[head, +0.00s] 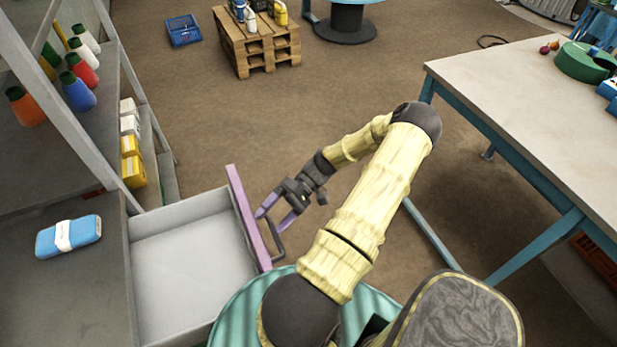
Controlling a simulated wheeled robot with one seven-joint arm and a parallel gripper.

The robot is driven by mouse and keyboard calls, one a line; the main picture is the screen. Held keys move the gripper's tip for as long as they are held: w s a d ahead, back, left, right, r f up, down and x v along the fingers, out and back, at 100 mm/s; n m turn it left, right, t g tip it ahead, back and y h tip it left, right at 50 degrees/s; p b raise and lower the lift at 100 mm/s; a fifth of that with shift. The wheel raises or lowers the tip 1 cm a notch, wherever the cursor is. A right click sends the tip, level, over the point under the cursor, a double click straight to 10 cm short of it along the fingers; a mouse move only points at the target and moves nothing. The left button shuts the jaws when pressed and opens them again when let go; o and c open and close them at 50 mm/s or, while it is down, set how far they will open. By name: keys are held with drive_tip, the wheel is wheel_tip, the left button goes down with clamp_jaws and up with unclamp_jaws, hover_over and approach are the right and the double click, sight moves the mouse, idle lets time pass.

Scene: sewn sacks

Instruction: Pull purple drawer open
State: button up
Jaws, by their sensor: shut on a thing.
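The purple drawer front (247,217) stands out to the right of the grey cabinet, at the lower left of the head view. The drawer is well open, and its pale grey inside (190,268) shows and looks empty. A dark bar handle (277,243) sits on the outer side of the purple front. My gripper (273,219), with purple fingers, is at the handle, on the right side of the drawer front. It is shut on the handle; the exact contact is small in the picture.
A blue case with a white band (68,236) lies on the cabinet top. Shelves at left hold several bottles (78,92) and boxes (131,160). A worktable (530,110) stands at right, a pallet stack (258,45) at the back. Brown floor between is clear.

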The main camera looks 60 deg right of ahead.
drive_tip(key=shift+w+d+r, duration=0.15)
drive_tip(key=shift+w+r, duration=0.05)
drive_tip(key=shift+r, duration=0.3)
drive_tip(key=shift+w+d+r, duration=0.1)
drive_tip(key=shift+w+r, duration=0.1)
drive_tip(key=shift+r, duration=0.25)
drive_tip(key=shift+s+d, duration=0.3)
drive_tip(key=shift+d, duration=0.1)
drive_tip(key=c, duration=1.1)
drive_tip(key=shift+o, duration=0.2)
drive_tip(key=f+b+v, duration=0.1)
drive_tip(key=f+v, duration=0.1)
drive_tip(key=v, duration=1)
drive_tip(key=shift+d+b, duration=0.35)
drive_tip(key=shift+d, duration=0.2)
drive_tip(key=shift+w, duration=0.15)
